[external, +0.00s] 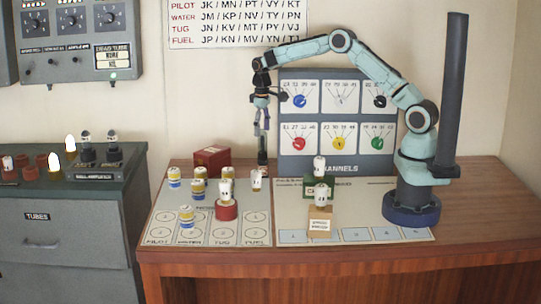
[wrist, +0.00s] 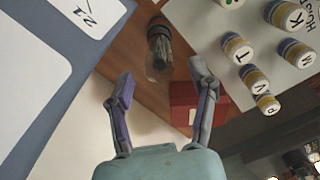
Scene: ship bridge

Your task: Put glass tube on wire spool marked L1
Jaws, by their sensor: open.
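The glass tube (wrist: 158,50) has a clear bulb and a dark inner body. In the wrist view it is on the brown desk, ahead of and between my fingertips, with no finger touching it. In the external view a dark upright shape that looks like it (external: 262,156) is below my gripper (external: 262,130) at the back of the desk. My gripper is open and empty; both fingers show apart in the wrist view (wrist: 161,77). I cannot read the mark L1 on any spool, so I cannot tell which one it is.
A red box (external: 211,158) is close left of the tube. Several lettered, banded cylinders (external: 198,188) stand on the left mat (external: 160,215). A green box (external: 319,192) and a tan box (external: 320,226) stand right of centre. A coloured-knob panel (external: 338,160) stands behind.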

